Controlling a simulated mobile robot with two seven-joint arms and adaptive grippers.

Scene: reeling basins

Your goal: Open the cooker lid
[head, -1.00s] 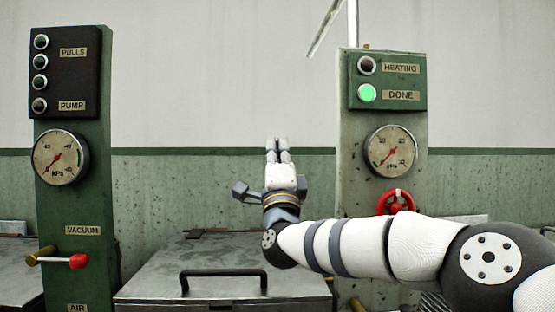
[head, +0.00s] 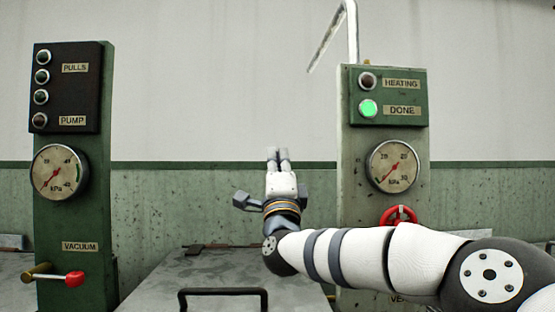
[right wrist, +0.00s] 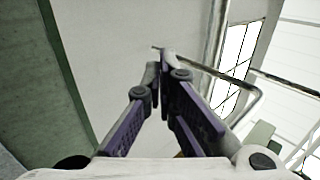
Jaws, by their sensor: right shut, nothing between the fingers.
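The cooker lid (head: 215,270) is a flat grey metal plate low in the middle of the head view, lying closed. Its black bar handle (head: 223,292) is near the bottom edge of the picture. My right gripper (head: 277,152) points up above the far part of the lid, apart from it and from the handle. Its fingers are together and empty; they also show in the right wrist view (right wrist: 160,65), against the pale wall. My left gripper is not in view.
A green post (head: 75,210) with the vacuum gauge and a red-tipped lever (head: 75,279) stands left. A right post (head: 357,160) carries a gauge, a lit green DONE lamp (head: 368,108) and a red handwheel (head: 398,216), partly behind my arm. A bent metal pipe (head: 352,30) rises behind it.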

